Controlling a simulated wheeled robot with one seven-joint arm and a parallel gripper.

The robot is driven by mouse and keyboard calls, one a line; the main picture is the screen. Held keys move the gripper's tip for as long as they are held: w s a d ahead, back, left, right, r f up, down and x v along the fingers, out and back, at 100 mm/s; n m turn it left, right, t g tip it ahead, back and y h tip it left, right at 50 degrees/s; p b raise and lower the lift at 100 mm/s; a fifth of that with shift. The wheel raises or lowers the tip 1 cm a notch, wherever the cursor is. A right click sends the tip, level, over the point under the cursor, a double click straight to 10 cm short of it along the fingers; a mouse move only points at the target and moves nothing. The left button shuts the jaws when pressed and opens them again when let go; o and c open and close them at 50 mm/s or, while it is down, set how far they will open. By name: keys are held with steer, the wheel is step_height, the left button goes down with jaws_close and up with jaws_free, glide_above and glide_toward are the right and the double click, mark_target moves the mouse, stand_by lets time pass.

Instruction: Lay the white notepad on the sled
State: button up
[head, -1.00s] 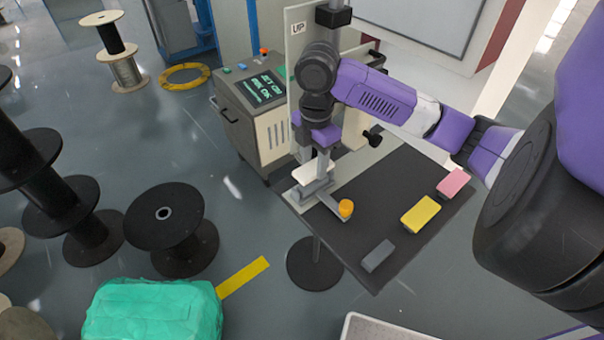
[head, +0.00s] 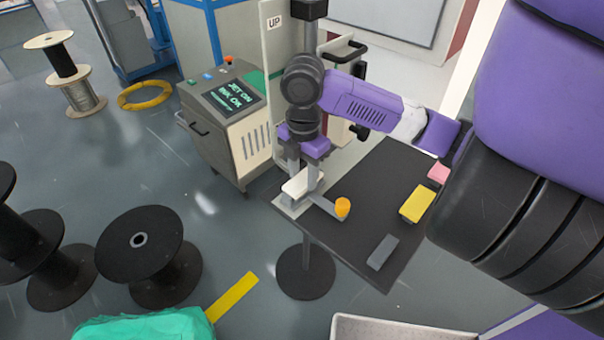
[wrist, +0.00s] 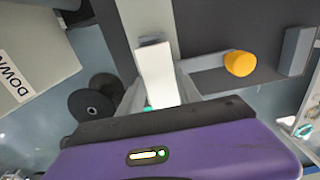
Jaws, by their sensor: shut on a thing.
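The white notepad (head: 299,184) is between the fingers of my gripper (head: 302,172), which is shut on it. The notepad also shows in the wrist view (wrist: 156,74), between the grey fingers (wrist: 158,90). It is right over the grey sled (head: 322,204) at the near left edge of the dark table. An orange knob (head: 342,207) stands at the sled's right end; it also shows in the wrist view (wrist: 240,63). The notepad covers part of the sled, and I cannot tell whether the two touch.
On the dark table (head: 362,212) lie a yellow block (head: 417,203), a grey block (head: 382,252) and a pink block (head: 438,173), partly hidden by my arm. A control cabinet (head: 228,120) stands behind left. Black spools (head: 150,255) stand on the floor.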

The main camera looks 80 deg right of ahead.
mark_target(304, 179)
steer(key=o, duration=1.4)
steer(key=shift+c, duration=0.2)
steer(key=shift+r+p, duration=0.35)
steer(key=shift+r, duration=3.55)
steer(key=shift+s, duration=0.1)
